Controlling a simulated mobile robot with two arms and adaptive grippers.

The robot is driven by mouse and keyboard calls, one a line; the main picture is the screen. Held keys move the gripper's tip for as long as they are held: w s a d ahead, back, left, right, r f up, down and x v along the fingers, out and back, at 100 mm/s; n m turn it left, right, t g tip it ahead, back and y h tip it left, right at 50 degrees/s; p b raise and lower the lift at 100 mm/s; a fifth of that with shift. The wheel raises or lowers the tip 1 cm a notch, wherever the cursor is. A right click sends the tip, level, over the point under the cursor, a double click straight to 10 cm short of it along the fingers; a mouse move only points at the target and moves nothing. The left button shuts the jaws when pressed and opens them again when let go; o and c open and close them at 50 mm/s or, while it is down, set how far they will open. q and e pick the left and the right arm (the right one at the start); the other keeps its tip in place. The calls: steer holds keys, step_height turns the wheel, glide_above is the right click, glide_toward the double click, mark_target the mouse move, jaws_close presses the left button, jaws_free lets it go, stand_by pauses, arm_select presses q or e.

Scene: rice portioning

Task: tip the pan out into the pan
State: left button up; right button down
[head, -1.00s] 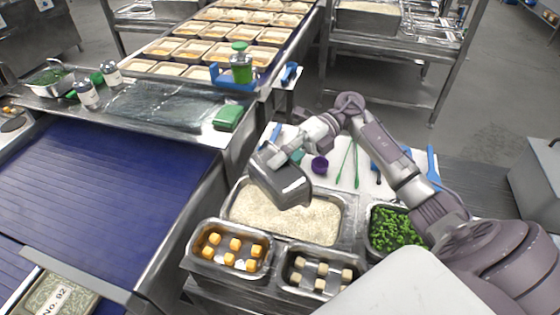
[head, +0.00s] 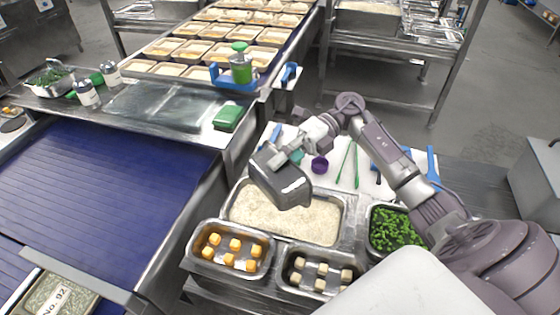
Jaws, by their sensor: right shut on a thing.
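A small dark metal pan (head: 283,182) is held tilted over the back left part of the rice pan. My right gripper (head: 284,157) is shut on it at its upper edge. The large rectangular pan (head: 345,228) below holds a bed of white rice. I cannot see what is inside the tilted pan, and no falling rice shows. My left gripper is not in view.
In front stand a pan of orange cubes (head: 193,245) and a pan of pale cubes (head: 284,283). A pan of chopped greens (head: 395,229) stands at right. Utensils lie on a white board (head: 368,183) behind. A blue conveyor (head: 100,195) runs at left.

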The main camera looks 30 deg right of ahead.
steer(key=shift+r, duration=0.15)
step_height(320, 180, up, 5)
steer(key=t+h+p, duration=0.1)
steer(key=h+p, duration=1)
steer(key=h, duration=0.2)
steer(key=shift+a+r, duration=0.1)
steer(key=shift+r+h+p, duration=0.15)
steer(key=shift+h+p, duration=0.25)
steer(key=shift+h, duration=0.6)
steer(key=h, duration=0.3)
steer(key=shift+r, duration=0.2)
steer(key=shift+h, duration=0.3)
steer(key=shift+d+f, duration=0.1)
steer(key=shift+d, duration=0.1)
